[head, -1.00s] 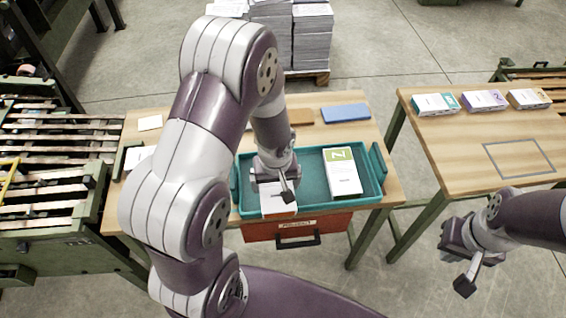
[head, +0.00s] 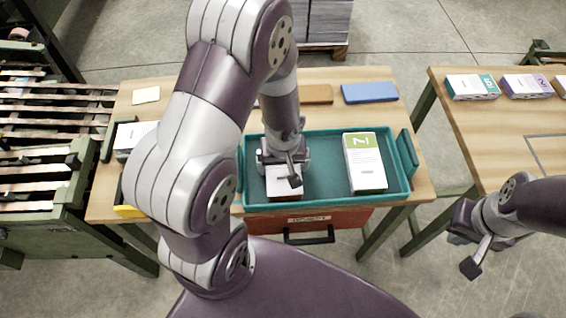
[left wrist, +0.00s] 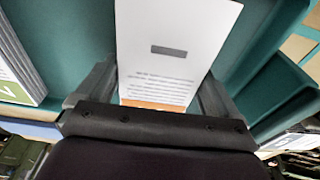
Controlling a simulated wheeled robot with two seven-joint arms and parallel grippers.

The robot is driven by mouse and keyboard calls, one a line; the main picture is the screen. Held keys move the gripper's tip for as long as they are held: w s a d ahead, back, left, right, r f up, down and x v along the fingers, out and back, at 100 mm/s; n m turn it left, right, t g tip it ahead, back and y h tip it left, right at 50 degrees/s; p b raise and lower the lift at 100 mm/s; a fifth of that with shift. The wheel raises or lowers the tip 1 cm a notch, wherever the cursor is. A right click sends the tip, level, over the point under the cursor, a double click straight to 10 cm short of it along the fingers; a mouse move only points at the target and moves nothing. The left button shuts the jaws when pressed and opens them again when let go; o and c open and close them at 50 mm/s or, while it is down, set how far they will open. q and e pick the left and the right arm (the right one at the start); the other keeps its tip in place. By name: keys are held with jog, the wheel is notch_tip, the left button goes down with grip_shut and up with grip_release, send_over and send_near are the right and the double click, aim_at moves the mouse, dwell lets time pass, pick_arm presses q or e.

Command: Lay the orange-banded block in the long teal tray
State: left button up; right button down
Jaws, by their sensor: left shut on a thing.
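The long teal tray (head: 325,202) stands at the front of the middle wooden table. My left gripper (head: 284,168) is inside the tray's outline at its left part, shut on the white orange-banded block (head: 284,186). In the left wrist view the block (left wrist: 180,30) shows its white printed face, with the orange band (left wrist: 155,104) close to the gripper. Whether the block touches the tray floor I cannot tell. A white block with a green band (head: 364,165) lies in the tray's right part, apart from the held one. My right gripper (head: 468,243) hangs away from the tables; its jaws are unclear.
A blue pad (head: 370,93) and a brown pad (head: 316,94) lie behind the tray. The right table (head: 490,125) bears several banded blocks and a marked outline. A red drawer (head: 345,217) is below the tray. A slatted conveyor (head: 50,150) stands left.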

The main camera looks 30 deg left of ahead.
aim_at(283, 170)
pick_arm(q)
jog(key=o, duration=1)
jog(key=shift+w+f, duration=0.1)
jog(key=shift+w, duration=0.05)
jog(key=s+r+m+p, duration=0.1)
jog(key=r+m, duration=0.1)
jog(key=r, duration=0.3)
jog(key=s+d+r+m+p, duration=0.1)
jog(key=s+r+m+p, duration=0.1)
jog(key=r, duration=0.3)
jog(key=s+d+r+m+p, duration=0.1)
jog(key=r+m+p, duration=0.1)
jog(key=r, duration=0.4)
jog(key=shift+s+d+m+h, duration=0.2)
jog(key=shift+s+m+h, duration=0.1)
jog(key=shift+h, duration=0.1)
jog(key=shift+w, duration=0.15)
